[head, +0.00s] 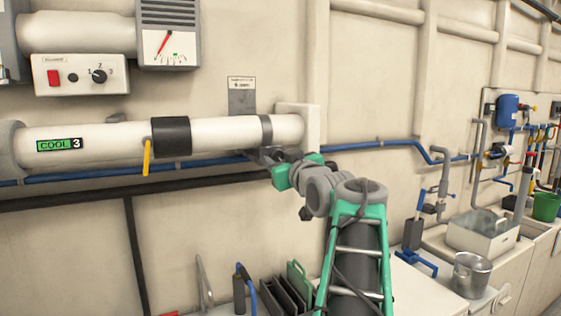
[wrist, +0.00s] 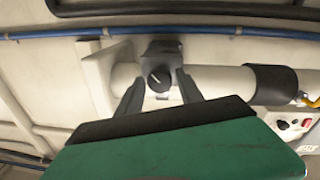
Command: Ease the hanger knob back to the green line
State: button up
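The hanger knob (wrist: 159,77) is dark and round with a pale pointer mark. It sits on a dark grey hanger block (wrist: 160,52) on the white pipe. In the head view the hanger (head: 266,132) is a grey band near the pipe's right end; the knob is not clear there. My gripper (head: 281,166) is just below the hanger. In the wrist view its two dark fingers are apart, on either side of the knob, and I cannot tell whether they touch it. A gauge (head: 169,47) has a red needle with its lower end left of a green mark (head: 176,55).
The white pipe (head: 92,144) carries a "COOL 3" label, a black sleeve (head: 171,137) and a yellow lever (head: 147,158). A blue pipe (head: 388,144) runs along the wall. A control box (head: 82,75) is at upper left. A bucket (head: 472,275) stands at right.

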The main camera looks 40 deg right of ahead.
jog(key=shift+o, duration=1.1)
jog(key=b+v, duration=0.1)
jog(key=v, duration=0.7)
jog(key=shift+b, duration=0.4)
jog(key=shift+w, duration=0.1)
jog(key=w+a+f+g+y+p, duration=0.2)
jog(key=w+a+f+g+y, duration=0.1)
jog(key=a+f, duration=0.55)
jog(key=w+a+f+g+y+p, duration=0.2)
jog(key=w+a+f+g, duration=0.1)
jog(key=a+f, duration=0.6)
jog(key=s+a+f+n+g+p, duration=0.1)
jog(key=s+a+f+g, duration=0.3)
jog(key=s+a+f, duration=0.3)
jog(key=s+a+f+g+y+p, duration=0.1)
jog(key=s+a+f+g+p, duration=0.1)
jog(key=s+a+f, duration=0.6)
notch_tip(320, 180, down, 4)
jog(key=shift+r+n+g+y, duration=0.1)
jog(key=shift+n+g+y, duration=0.25)
jog(key=shift+g, duration=0.55)
